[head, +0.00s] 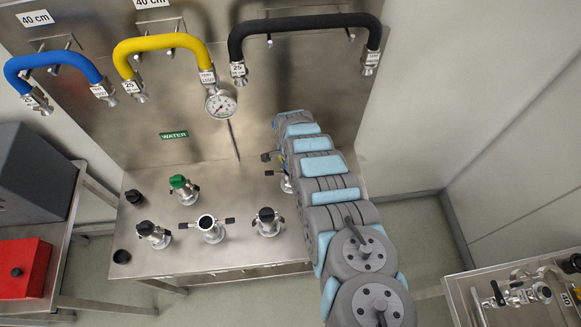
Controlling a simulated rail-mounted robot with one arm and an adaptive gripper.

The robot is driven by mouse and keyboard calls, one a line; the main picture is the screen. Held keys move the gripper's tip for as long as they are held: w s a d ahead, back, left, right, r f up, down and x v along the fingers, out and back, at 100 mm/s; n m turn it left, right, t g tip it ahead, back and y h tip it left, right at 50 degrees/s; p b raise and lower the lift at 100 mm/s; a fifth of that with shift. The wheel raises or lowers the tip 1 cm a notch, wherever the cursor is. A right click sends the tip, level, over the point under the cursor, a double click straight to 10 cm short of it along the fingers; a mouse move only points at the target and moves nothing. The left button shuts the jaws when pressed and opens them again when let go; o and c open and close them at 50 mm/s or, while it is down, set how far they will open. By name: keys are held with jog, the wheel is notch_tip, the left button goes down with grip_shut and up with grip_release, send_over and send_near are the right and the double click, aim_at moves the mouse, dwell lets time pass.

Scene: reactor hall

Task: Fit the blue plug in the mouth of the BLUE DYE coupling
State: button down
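My arm reaches over the right side of the steel bench and covers what lies behind it. Only a small dark part, perhaps of my gripper (268,157), shows at the arm's left edge. Its fingers and anything in them are hidden. Below it, a coupling (287,185) is partly covered by my arm. No blue plug and no BLUE DYE label can be made out.
Blue (55,60), yellow (160,42) and black (300,22) hoses hang on the back panel, with a gauge (220,103) and a WATER sign (174,135). Two black caps sit at the bench's left (134,196). A red box (22,268) stands left; another fitting bench (520,290) stands right.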

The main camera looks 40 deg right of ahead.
jog(key=c, duration=0.8)
grip_release()
jog(key=shift+a+f, duration=0.1)
jog(key=shift+f, duration=0.45)
jog(key=o, duration=0.3)
jog(key=shift+w+r, duration=0.15)
jog(key=shift+w, duration=0.05)
jog(key=shift+s, duration=0.25)
jog(key=shift+r, duration=0.2)
jog(key=shift+s+r, duration=0.2)
jog(key=shift+s, duration=0.2)
jog(key=shift+w+r, duration=0.35)
jog(key=shift+r, duration=0.3)
jog(key=shift+w+r, duration=0.15)
jog(key=shift+r, duration=1.05)
jog(key=shift+w+r, duration=0.2)
jog(key=shift+r, duration=1.95)
jog(key=shift+w+r, duration=0.15)
jog(key=shift+r, duration=1.95)
